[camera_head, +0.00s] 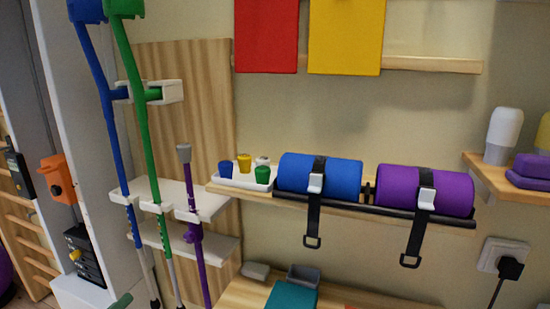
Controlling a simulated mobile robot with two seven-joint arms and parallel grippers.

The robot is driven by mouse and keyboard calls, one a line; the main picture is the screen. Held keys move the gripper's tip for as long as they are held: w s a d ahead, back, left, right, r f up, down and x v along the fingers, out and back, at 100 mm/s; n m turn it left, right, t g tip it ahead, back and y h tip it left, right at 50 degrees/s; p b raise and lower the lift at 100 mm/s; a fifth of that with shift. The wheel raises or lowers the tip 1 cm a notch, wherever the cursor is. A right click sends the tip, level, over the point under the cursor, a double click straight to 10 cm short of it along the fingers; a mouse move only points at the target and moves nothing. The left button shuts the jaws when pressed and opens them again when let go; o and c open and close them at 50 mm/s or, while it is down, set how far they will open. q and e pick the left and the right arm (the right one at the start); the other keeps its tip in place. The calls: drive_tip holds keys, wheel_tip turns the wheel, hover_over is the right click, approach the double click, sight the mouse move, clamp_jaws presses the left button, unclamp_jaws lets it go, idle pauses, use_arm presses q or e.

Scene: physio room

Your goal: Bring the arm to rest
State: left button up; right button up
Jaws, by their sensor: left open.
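I see neither of my grippers clearly in the head view, and no arm of mine can be made out. No object is seen held. The view shows a wall with crutches, a shelf of rolls and a lower wooden surface.
Blue (108,120) and green (139,120) crutches and a purple stick (190,215) stand in white holders at left. A shelf (240,192) bears small coloured pieces, a blue roll (335,176) and a purple roll (400,184), both strapped. A black plug (510,267) sits lower right.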

use_arm(q)
drive_tip(key=s+d+f+m+g+y+p, duration=0.1)
drive_tip(key=s+d+f+g, duration=0.15)
drive_tip(key=s+f, duration=0.5)
drive_tip(key=s+d+f+m+g+y, duration=0.1)
drive_tip(key=s+d+f+m, duration=0.2)
drive_tip(key=f, duration=0.7)
drive_tip(key=s+d+f+m+g, duration=0.1)
drive_tip(key=s+d+f, duration=0.1)
drive_tip(key=s, duration=0.4)
drive_tip(key=s+d+f+m+g+y, duration=0.1)
drive_tip(key=s+d+f+g, duration=0.1)
drive_tip(key=s+f, duration=0.3)
drive_tip(key=s+d+f+m+g, duration=0.1)
drive_tip(key=s+d+f, duration=0.1)
drive_tip(key=s, duration=0.7)
drive_tip(key=shift+d+f+g+y+p, duration=0.35)
drive_tip(key=shift+f+y+p, duration=0.1)
drive_tip(key=shift+f, duration=0.4)
use_arm(e)
drive_tip(key=w+r, duration=0.1)
drive_tip(key=r, duration=0.1)
drive_tip(key=w, duration=0.1)
drive_tip(key=shift+w+d+r+t, duration=0.25)
drive_tip(key=shift+w+r+t, duration=0.05)
drive_tip(key=shift+r+t, duration=0.1)
drive_tip(key=shift+d, duration=0.15)
